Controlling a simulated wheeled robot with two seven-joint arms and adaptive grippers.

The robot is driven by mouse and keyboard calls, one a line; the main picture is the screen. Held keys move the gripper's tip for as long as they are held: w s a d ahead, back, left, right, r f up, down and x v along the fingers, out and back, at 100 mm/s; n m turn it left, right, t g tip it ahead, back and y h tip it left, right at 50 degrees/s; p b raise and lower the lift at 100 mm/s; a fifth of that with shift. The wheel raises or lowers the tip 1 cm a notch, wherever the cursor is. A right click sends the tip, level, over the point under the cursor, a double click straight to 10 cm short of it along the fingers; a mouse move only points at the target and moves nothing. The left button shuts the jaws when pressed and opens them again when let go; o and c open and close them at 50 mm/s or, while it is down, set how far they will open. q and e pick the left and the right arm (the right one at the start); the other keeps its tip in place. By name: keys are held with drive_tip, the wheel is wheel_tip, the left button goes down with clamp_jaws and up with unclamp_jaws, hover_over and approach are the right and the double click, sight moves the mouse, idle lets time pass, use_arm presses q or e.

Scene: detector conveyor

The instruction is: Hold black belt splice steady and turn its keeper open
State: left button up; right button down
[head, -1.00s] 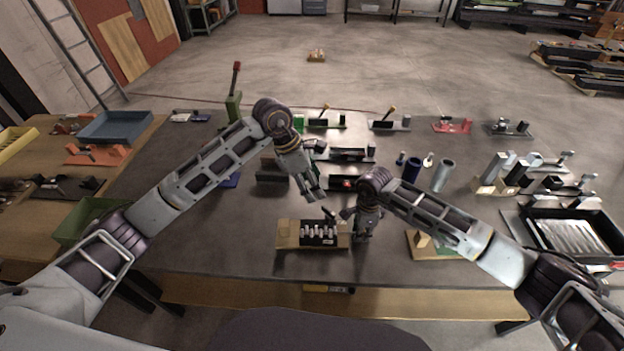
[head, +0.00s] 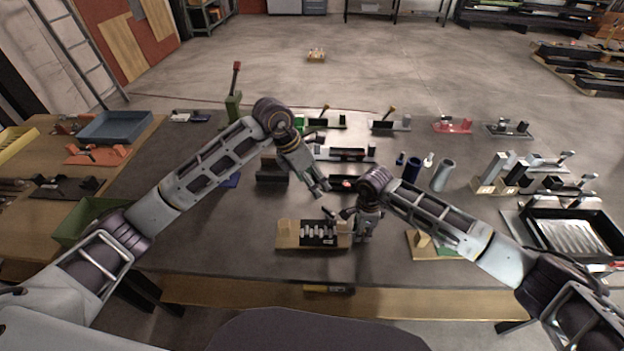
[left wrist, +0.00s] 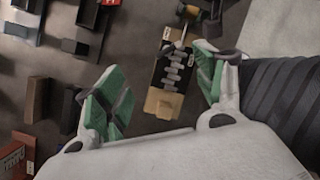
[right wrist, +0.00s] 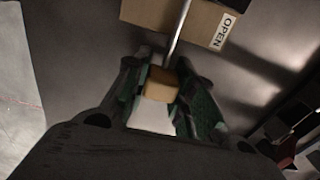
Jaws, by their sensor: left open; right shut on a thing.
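The black belt splice (head: 319,228), with a row of pale metal teeth, lies on a light wooden base (head: 287,240) near the table's front. It also shows in the left wrist view (left wrist: 174,68). A metal rod (right wrist: 178,35) runs out past the base's edge, near an OPEN label (right wrist: 224,30). My right gripper (right wrist: 160,88) is shut on the tan grip (right wrist: 161,84) at the rod's end, just right of the base. My left gripper (head: 320,190) is open and empty, above and behind the splice and apart from it.
Black fixtures (head: 271,170) stand behind the splice. A wooden plate with a green part (head: 430,245) lies to the right, and blue and grey cylinders (head: 412,170) stand farther back. The table left of the base is clear.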

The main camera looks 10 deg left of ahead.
sight(329, 210)
use_arm(q)
drive_tip(key=shift+c, duration=0.4)
drive_tip(key=c, duration=0.5)
drive_tip(key=shift+m, duration=0.3)
drive_tip(key=shift+c, duration=1.4)
drive_tip(key=shift+w+d+m+g+y, duration=0.15)
drive_tip(key=shift+w+m+g, duration=0.45)
drive_tip(key=shift+m, duration=1.85)
drive_tip(key=shift+w+d+m+g+y, duration=0.1)
drive_tip(key=shift+w+d+m+g, duration=0.4)
drive_tip(key=shift+m, duration=1.9)
drive_tip(key=shift+w+a+m+g+y, duration=0.1)
drive_tip(key=shift+w+m+g, duration=0.5)
drive_tip(key=shift+m, duration=1.85)
drive_tip(key=shift+s+g, duration=0.25)
drive_tip(key=shift+g, duration=0.05)
drive_tip(key=shift+f, duration=0.15)
drive_tip(key=shift+x, duration=5.9)
